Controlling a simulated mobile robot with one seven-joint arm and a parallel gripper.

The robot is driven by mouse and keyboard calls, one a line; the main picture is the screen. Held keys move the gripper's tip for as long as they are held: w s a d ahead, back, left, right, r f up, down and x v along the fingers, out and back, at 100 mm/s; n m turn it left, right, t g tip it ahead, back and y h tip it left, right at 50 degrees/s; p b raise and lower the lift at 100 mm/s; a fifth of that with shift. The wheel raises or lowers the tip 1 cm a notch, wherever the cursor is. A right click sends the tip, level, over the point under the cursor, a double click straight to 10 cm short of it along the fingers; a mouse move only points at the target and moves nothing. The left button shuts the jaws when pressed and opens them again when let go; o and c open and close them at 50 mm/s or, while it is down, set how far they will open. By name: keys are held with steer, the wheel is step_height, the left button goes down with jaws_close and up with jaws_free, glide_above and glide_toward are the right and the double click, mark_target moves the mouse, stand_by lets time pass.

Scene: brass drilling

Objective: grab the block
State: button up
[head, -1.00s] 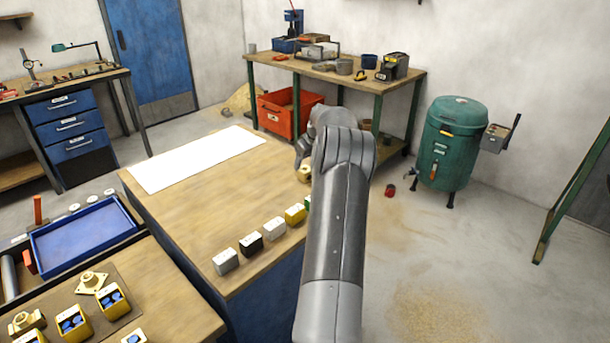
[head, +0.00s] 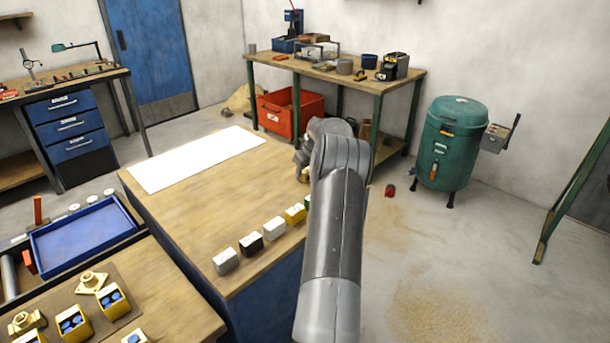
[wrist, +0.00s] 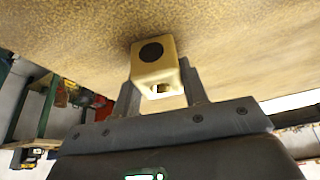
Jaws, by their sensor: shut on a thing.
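A brass-coloured block (wrist: 153,68) with a dark round spot on one face and an opening in another sits between my gripper's fingers in the wrist view. My gripper (wrist: 160,85) is shut on it, with a finger on either side. The block is close to the wooden table surface; I cannot tell whether it touches it. In the head view my arm hides most of the gripper, and only a small bit of the block (head: 304,175) shows beside it at the table's right edge.
Grey, black, white, yellow and partly hidden green blocks (head: 274,228) line the front edge of the wooden table (head: 200,200). A white sheet (head: 198,158) lies at its back left. The table's middle is clear. A blue tray (head: 85,235) and a bench with brass parts stand left.

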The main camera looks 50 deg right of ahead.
jaws_close()
steer(key=shift+r, duration=0.1)
